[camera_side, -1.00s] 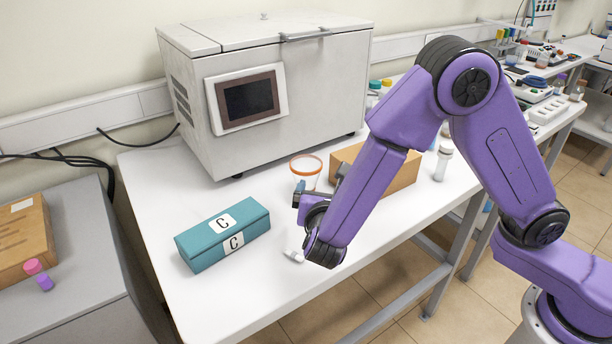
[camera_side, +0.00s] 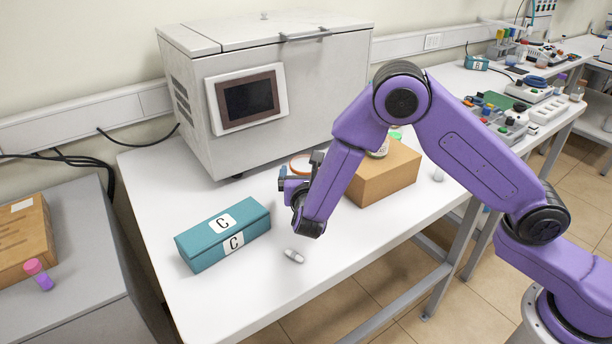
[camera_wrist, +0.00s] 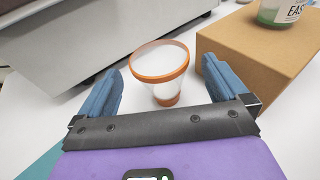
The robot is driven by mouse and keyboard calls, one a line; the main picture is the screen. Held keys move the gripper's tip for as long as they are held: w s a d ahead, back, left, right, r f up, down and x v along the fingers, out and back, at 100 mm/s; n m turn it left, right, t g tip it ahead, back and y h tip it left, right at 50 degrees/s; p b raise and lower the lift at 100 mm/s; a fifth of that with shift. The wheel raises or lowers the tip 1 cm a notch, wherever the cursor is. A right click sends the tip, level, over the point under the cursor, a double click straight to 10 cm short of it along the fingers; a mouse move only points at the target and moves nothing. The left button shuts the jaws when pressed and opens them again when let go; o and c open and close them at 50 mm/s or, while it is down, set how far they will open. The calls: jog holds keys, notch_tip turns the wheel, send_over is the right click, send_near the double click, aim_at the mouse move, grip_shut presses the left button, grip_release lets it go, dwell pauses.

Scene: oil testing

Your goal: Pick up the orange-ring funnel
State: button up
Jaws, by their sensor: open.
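The orange-ring funnel (camera_wrist: 160,72) is a clear cup with an orange rim and an orange lower band. In the wrist view it stands on the white table between and beyond my open blue fingers, which do not appear to touch it. In the side view only part of the funnel's orange rim (camera_side: 300,163) shows, just behind my gripper (camera_side: 297,172), which hides the rest. My gripper (camera_wrist: 160,92) is open and empty, and its fingers point toward the funnel.
A cardboard box (camera_side: 385,175) with a jar (camera_wrist: 282,10) on top stands right of the funnel. A large white machine (camera_side: 265,90) stands behind. A teal box marked C (camera_side: 222,236) lies left, and a small white-grey piece (camera_side: 293,256) lies near the front edge.

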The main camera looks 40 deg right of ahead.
aim_at(306, 168)
jog(key=shift+x, duration=2.85)
jog(key=shift+a, duration=0.1)
jog(key=shift+c, duration=0.3)
jog(key=c, duration=0.8)
